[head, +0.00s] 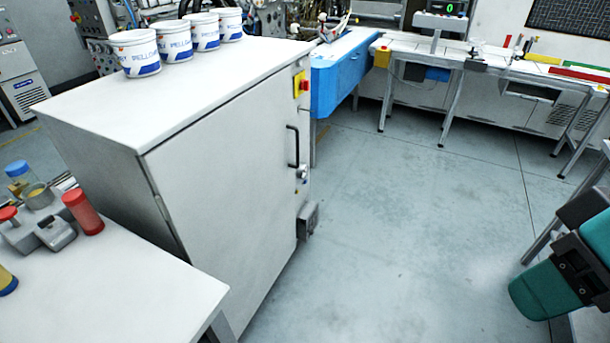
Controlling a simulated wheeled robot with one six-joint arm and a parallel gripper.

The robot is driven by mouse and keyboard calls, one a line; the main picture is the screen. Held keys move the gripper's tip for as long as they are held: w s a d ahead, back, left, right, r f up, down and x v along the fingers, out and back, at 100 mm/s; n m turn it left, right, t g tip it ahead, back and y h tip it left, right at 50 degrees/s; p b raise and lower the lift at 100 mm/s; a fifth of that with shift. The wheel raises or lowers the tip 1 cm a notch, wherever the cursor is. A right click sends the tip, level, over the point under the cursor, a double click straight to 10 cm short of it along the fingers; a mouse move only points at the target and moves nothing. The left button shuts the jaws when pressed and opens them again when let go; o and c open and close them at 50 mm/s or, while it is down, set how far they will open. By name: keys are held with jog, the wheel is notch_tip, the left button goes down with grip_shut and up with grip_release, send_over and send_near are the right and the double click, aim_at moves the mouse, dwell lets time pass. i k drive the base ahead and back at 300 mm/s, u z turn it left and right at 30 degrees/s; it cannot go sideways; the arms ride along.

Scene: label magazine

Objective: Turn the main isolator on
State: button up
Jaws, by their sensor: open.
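A red knob on a yellow plate (300,84) sits high on the right edge of the large white cabinet (222,172). It looks like an isolator switch, but it is small and seen at an angle, so I cannot tell its position. A small metal knob or lock (302,173) is below it, beside the dark door handle (292,147). Another small red and yellow control (74,18) shows on a machine at the back left; I cannot tell what it is. My gripper is not in view.
Several white tubs (137,54) stand on the cabinet. A white table (110,290) with red-capped containers is at the front left. A grey box (308,220) juts from the cabinet's lower right. Teal and dark parts (545,291) fill the right edge. The grey floor (400,230) between is clear.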

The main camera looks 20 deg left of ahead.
aim_at(304, 84)
jog(key=z, duration=0.25)
jog(key=i, duration=6)
jog(key=u, duration=4.45)
